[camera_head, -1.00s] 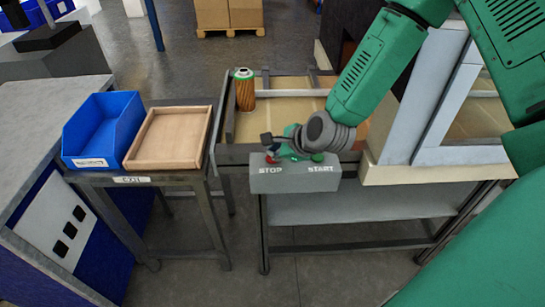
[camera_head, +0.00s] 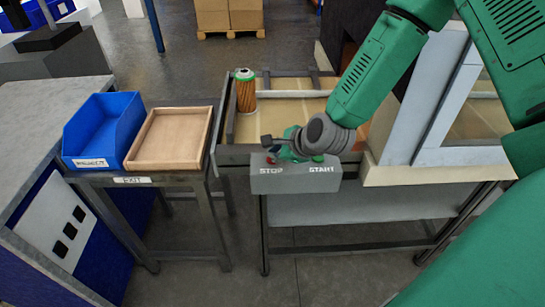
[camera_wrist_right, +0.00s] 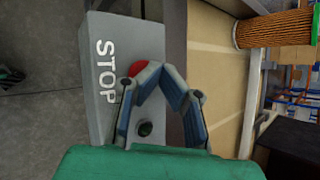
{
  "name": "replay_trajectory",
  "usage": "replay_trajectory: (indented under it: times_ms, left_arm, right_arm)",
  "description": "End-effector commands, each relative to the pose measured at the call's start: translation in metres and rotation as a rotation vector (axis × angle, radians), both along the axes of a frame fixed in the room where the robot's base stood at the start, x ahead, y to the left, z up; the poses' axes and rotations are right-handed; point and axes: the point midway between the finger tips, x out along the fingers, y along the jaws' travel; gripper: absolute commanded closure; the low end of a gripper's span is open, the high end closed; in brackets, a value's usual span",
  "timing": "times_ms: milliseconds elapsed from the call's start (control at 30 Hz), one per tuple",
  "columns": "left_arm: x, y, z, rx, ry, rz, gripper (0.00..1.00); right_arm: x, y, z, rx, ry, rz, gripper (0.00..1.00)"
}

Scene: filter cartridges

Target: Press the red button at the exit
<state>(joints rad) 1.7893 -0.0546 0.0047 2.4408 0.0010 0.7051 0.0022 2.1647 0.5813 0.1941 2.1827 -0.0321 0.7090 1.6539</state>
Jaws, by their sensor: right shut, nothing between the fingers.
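A grey control box (camera_head: 295,180) with STOP and START lettering sits at the front of the conveyor. Its red button (camera_head: 271,160) is above the word STOP, mostly covered by my right gripper (camera_head: 268,148). A green button (camera_head: 318,158) is above START. In the right wrist view, the red button (camera_wrist_right: 136,70) shows just beyond the closed fingertips of my right gripper (camera_wrist_right: 148,76), partly hidden by them. Whether they touch it I cannot tell. The green button (camera_wrist_right: 145,129) shows between the fingers. My right gripper is shut and empty. My left gripper is out of view.
A filter cartridge (camera_head: 245,92) stands upright on the conveyor, behind the box. A side table labelled EXIT (camera_head: 133,180) holds a blue reject bin (camera_head: 120,137) and a wooden tray (camera_head: 190,161). A light-framed enclosure (camera_head: 440,150) stands close to the right of my arm.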

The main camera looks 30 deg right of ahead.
Motion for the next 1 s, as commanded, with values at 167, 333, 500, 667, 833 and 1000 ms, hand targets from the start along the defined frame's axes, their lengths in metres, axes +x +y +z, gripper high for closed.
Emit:
replay_trajectory:
  times_ms: [167,333,500,667,833,1000]
  left_arm:
    - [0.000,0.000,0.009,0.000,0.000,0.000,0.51]
    - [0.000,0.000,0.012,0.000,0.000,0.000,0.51]
    - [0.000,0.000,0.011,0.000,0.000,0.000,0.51]
    - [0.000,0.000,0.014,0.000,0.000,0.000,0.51]
    - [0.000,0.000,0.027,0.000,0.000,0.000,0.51]
    - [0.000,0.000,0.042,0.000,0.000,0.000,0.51]
  right_arm:
    - [0.000,0.004,0.011,0.002,0.000,0.000,1.00]
    - [0.000,0.006,0.015,0.002,0.000,0.000,1.00]
    - [0.000,0.005,0.014,0.002,0.000,0.000,1.00]
    - [0.000,0.005,0.017,0.001,0.000,0.000,1.00]
    - [0.000,0.005,0.033,0.002,-0.002,-0.001,1.00]
    - [0.000,0.005,0.050,0.002,-0.001,-0.001,1.00]
